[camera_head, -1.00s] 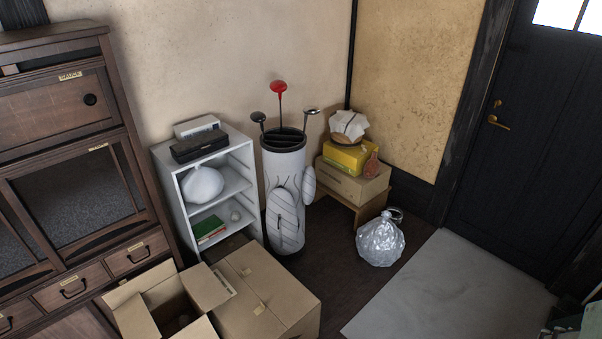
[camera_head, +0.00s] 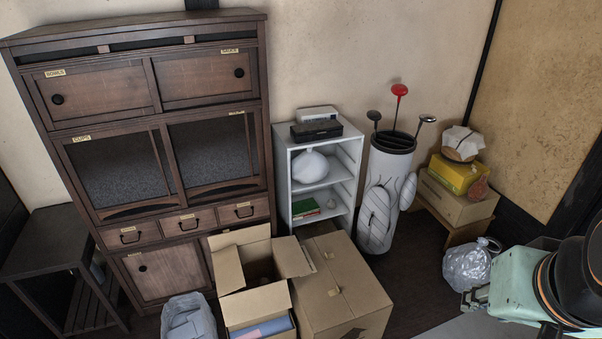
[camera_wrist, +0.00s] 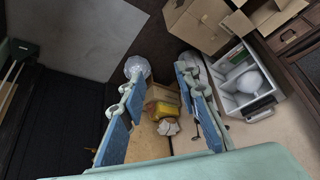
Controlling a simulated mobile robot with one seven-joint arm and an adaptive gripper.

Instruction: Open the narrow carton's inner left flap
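The open carton (camera_head: 282,320), the narrower of two, stands low in the middle of the head view. Its flaps stand at different angles: a left flap (camera_head: 228,270), a back flap (camera_head: 240,238), a right flap (camera_head: 292,257) and a front flap (camera_head: 257,306). Its inside is mostly in shadow. Part of it shows at the top right of the wrist view (camera_wrist: 278,18). My gripper (camera_wrist: 158,80) is open and empty in the wrist view, its blue-padded fingers apart and well away from the cartons. In the head view my arm enters at the lower right; the fingertips are not clear there.
A wider closed carton (camera_head: 345,290) adjoins the open one on the right. A grey plastic bag (camera_head: 188,318) lies to the left. A dark cabinet (camera_head: 160,180), a white shelf (camera_head: 350,160) and a golf bag (camera_head: 385,200) stand behind. A clear bag (camera_head: 467,266) lies at right.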

